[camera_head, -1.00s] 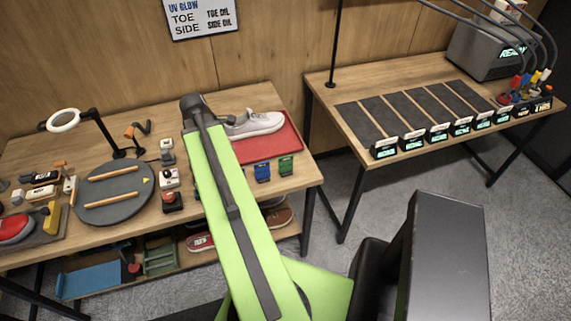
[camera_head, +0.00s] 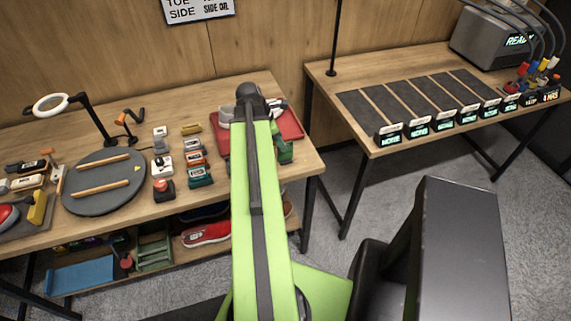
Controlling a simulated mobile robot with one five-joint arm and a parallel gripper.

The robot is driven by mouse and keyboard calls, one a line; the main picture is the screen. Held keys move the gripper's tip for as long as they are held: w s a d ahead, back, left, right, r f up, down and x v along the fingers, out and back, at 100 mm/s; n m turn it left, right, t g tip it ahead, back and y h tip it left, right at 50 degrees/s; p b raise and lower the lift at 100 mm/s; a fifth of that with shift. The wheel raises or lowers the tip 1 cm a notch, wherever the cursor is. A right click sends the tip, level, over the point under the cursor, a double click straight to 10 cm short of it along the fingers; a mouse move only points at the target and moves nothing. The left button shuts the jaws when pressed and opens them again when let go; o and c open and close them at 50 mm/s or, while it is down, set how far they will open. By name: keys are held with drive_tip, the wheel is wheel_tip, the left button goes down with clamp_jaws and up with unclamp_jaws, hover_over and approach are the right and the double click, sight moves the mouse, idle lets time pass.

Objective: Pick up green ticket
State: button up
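The green ticket (camera_head: 286,153) stands at the front edge of the red tray (camera_head: 289,118) on the left workbench. It is just right of my lime-green arm, which covers part of its surroundings. My arm reaches forward over the bench, and its dark far joint is over the tray. My gripper is hidden behind the arm, so neither its fingers nor any contact with the ticket can be seen.
A grey sneaker (camera_head: 224,116) on the tray is mostly covered by my arm. Small bottles and devices, a round turntable (camera_head: 76,203) and a ring lamp (camera_head: 51,104) stand to the left. A second bench (camera_head: 372,144) with dark mats is at right.

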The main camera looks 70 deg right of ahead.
sight(292, 158)
drive_tip(key=shift+b+x, duration=0.45)
drive_tip(key=shift+x, duration=0.8)
drive_tip(key=shift+f, duration=0.1)
drive_tip(key=b+x, duration=0.4)
drive_tip(key=x, duration=0.1)
drive_tip(key=shift+d+b, duration=0.25)
drive_tip(key=shift+b, duration=0.15)
drive_tip(key=shift+c, duration=0.4)
clamp_jaws()
